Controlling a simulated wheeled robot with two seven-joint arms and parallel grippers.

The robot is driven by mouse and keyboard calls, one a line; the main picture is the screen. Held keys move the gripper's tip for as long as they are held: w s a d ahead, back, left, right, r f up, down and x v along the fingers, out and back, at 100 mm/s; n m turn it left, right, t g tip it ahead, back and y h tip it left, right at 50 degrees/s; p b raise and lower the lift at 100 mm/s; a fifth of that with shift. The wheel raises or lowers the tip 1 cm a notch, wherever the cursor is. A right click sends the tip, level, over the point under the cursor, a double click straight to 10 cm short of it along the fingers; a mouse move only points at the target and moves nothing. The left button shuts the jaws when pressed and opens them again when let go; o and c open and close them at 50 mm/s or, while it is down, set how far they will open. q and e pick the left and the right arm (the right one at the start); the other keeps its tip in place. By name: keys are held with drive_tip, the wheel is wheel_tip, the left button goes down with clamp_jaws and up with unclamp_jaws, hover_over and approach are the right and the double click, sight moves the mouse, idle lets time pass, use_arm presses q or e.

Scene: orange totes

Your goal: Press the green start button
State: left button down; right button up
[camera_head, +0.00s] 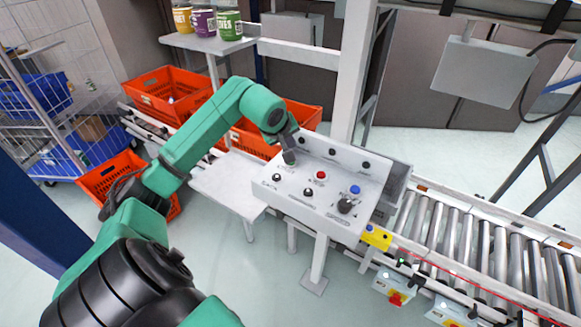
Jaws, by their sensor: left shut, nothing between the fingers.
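The grey control panel (325,213) stands on a post in the middle of the head view, its top tilted. My left gripper (289,157) is shut and empty, pointing down at the upper left part of the panel. Its tips are at or just above the surface; I cannot tell whether they touch. No green button shows on the panel; the spot under the gripper is hidden. A red button (320,174) and a blue button (355,189) lie to the right of the gripper. My right gripper is not in view.
Black controls, among them a large knob (345,206), sit on the panel's front part. A roller conveyor (480,237) runs off to the right. Orange totes (167,93) stand behind and left. A white shelf (210,44) with several cans is at the back.

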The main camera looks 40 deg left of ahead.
use_arm(q)
drive_tip(key=shift+f+b, duration=0.95)
drive_tip(key=shift+f, duration=0.45)
idle(0.8)
drive_tip(key=shift+f+b, duration=0.4)
drive_tip(key=shift+b, duration=0.05)
